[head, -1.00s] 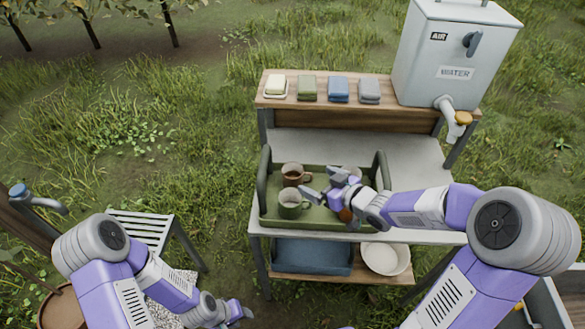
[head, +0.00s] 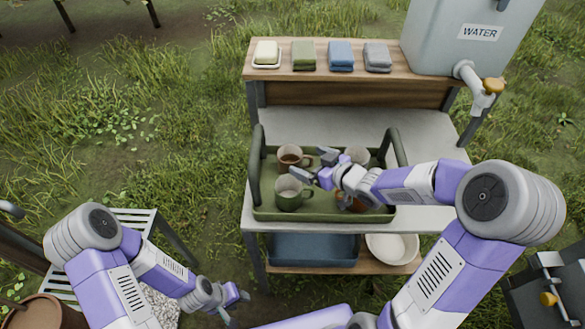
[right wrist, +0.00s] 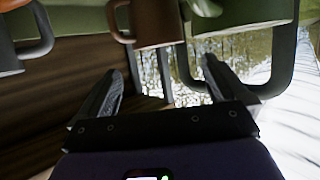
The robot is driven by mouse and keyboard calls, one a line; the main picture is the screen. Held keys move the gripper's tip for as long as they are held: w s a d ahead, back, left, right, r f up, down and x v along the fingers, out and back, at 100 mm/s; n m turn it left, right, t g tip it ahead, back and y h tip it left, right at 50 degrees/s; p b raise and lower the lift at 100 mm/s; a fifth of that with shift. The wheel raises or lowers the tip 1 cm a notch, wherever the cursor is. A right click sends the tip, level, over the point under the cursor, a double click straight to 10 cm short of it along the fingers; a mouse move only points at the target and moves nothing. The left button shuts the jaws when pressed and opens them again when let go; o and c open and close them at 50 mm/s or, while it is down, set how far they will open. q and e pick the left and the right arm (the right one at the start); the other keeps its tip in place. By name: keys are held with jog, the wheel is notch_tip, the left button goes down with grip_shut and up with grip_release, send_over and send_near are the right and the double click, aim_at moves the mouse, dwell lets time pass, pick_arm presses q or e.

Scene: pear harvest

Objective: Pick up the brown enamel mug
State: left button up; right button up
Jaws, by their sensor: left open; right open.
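The brown enamel mug (head: 291,160) stands in the back left of a green tray (head: 325,214), with a green mug (head: 288,194) in front of it. My right gripper (head: 313,164) is open over the tray, just right of both mugs, its fingers pointing left. In the right wrist view the brown mug (right wrist: 157,24) shows with its handle, ahead of the open, empty fingers (right wrist: 162,82); the green mug (right wrist: 248,14) is to its right. My left gripper (head: 236,306) is open and empty, low at the left, away from the tray.
A pale mug (head: 357,154) and an orange-brown thing (head: 343,203) are partly hidden by my right arm. The tray's tall handles (head: 255,165) rise at both ends. A shelf (head: 350,94) with soap and folded cloths stands behind. A water tank (head: 455,38) is at back right.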

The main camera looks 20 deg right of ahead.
aim_at(295, 157)
jog(key=b+x, duration=0.1)
jog(key=x, duration=0.2)
jog(key=b+x, duration=0.2)
jog(key=x, duration=0.2)
jog(key=shift+f, duration=0.5)
jog(key=c, duration=1.3)
